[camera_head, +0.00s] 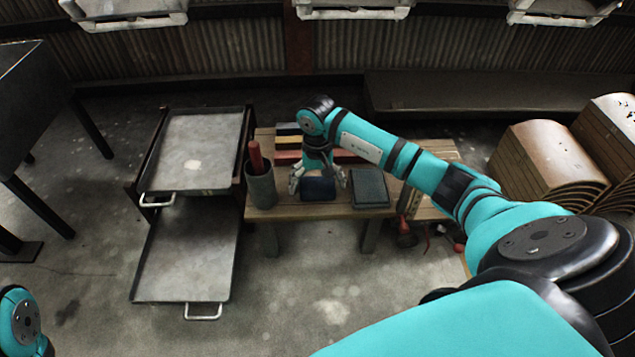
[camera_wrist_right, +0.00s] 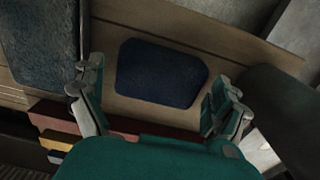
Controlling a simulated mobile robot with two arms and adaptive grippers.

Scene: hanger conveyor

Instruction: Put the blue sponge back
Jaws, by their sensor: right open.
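The blue sponge (camera_head: 318,189) is a dark blue rounded block lying on the wooden table (camera_head: 290,212), near its front edge. It also shows in the right wrist view (camera_wrist_right: 160,73). My right gripper (camera_head: 318,183) is open above the sponge, with one finger to each side of it. In the right wrist view my right gripper (camera_wrist_right: 158,108) has its fingers apart and the sponge shows between and beyond them, with nothing held. My left gripper is out of view; only a bit of my left arm shows at the lower left of the head view.
A dark grey flat block (camera_head: 370,188) lies just right of the sponge. A grey cup (camera_head: 261,188) with a red handle stands left of it. Several coloured blocks (camera_head: 289,142) lie behind. A two-tier metal tray cart (camera_head: 190,265) stands left of the table.

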